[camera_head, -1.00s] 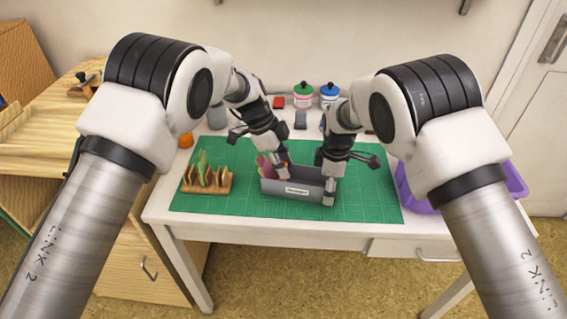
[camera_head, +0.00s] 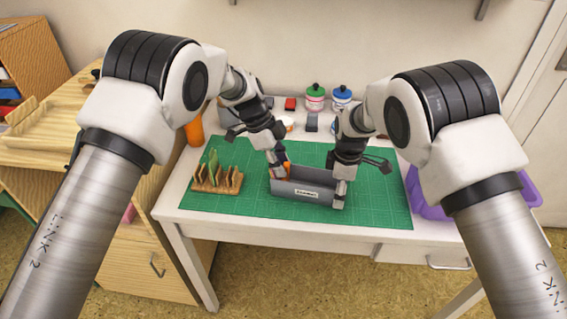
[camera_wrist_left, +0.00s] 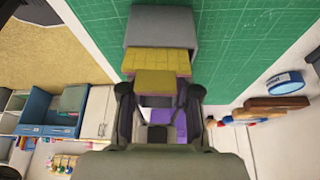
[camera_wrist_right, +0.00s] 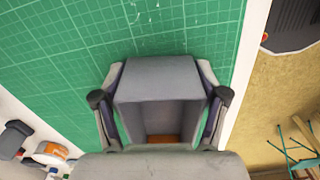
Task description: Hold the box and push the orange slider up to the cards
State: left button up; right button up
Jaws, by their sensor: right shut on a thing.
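The grey box (camera_head: 318,199) with a white label stands on the green mat. My right gripper (camera_wrist_right: 160,95) is shut on the box's right end, one finger on each side; in the head view it is at the right end (camera_head: 339,198). My left gripper (camera_head: 279,172) is lowered at the box's left end, its fingers apart in the left wrist view (camera_wrist_left: 161,100). A bit of the orange slider (camera_head: 288,168) shows beside its fingers, and an orange-brown part shows inside the box in the right wrist view (camera_wrist_right: 164,139). Yellow cards (camera_wrist_left: 158,61) show at the box; other cards are mostly hidden.
A wooden rack (camera_head: 218,182) with upright cards stands left of the box. A purple bin (camera_head: 425,200) is at the right table edge. The mat's front is clear.

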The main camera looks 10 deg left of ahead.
pick_arm(q)
notch_tip(320, 180, up, 10)
pick_arm(e)
jog(key=shift+a, duration=0.1)
dwell(0.4)
pick_arm(q)
jog(key=shift+d, duration=0.2)
jog(key=c, duration=0.5)
jog(key=d, duration=0.2)
jog(key=d+r, duration=0.1)
jog(key=shift+s+d+y, duration=0.15)
jog(key=shift+s+y, duration=0.15)
jog(key=shift+s, duration=0.05)
grip_shut()
jog(key=w+x, duration=0.1)
jog(key=x, duration=0.9)
jog(key=a, duration=0.4)
jog(key=shift+s, duration=0.2)
